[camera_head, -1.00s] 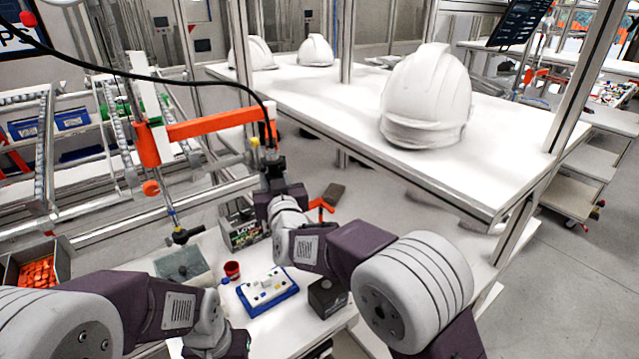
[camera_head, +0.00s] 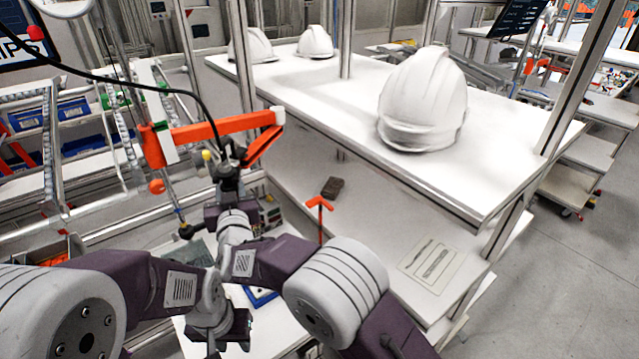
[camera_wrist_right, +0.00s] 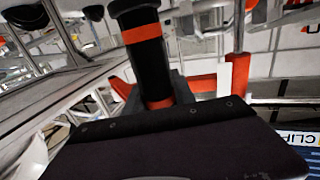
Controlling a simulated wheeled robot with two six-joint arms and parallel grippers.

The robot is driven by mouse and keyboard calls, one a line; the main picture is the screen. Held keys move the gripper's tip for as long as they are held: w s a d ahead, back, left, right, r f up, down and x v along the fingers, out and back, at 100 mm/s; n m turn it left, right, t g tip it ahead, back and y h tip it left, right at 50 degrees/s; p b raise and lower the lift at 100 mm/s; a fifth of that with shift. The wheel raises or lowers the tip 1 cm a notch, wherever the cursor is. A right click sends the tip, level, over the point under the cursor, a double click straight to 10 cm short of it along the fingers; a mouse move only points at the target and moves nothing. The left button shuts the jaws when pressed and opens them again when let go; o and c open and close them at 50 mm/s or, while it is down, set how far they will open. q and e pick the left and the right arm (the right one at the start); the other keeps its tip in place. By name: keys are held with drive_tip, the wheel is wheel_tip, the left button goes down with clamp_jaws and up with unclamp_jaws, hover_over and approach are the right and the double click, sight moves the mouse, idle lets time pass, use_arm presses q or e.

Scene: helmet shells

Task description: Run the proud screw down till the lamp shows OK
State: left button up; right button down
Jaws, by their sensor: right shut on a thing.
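My right gripper (camera_head: 229,190) is shut on a black screwdriver tool (camera_head: 229,165), raised above the bench, with a cable running up from it. In the right wrist view the tool (camera_wrist_right: 145,55) shows orange bands and stands upright between the jaws (camera_wrist_right: 158,92). The blue-edged fixture (camera_head: 262,298) is mostly hidden behind my arms. The proud screw is not visible. The lamp box (camera_head: 270,216) is partly covered by my right arm, and its text is unreadable. My left gripper (camera_head: 222,340) is low over the bench beside the fixture; its jaws cannot be made out.
An orange balancer arm (camera_head: 215,130) reaches across near the tool. A red-orange T-shaped handle (camera_head: 320,205) stands right of the lamp box. A white shelf (camera_head: 320,105) with white helmet shells (camera_head: 424,100) lies beyond. The lower shelf (camera_head: 375,215) has free room.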

use_arm(q)
drive_tip(key=shift+f, duration=0.15)
use_arm(e)
drive_tip(key=shift+f, duration=0.15)
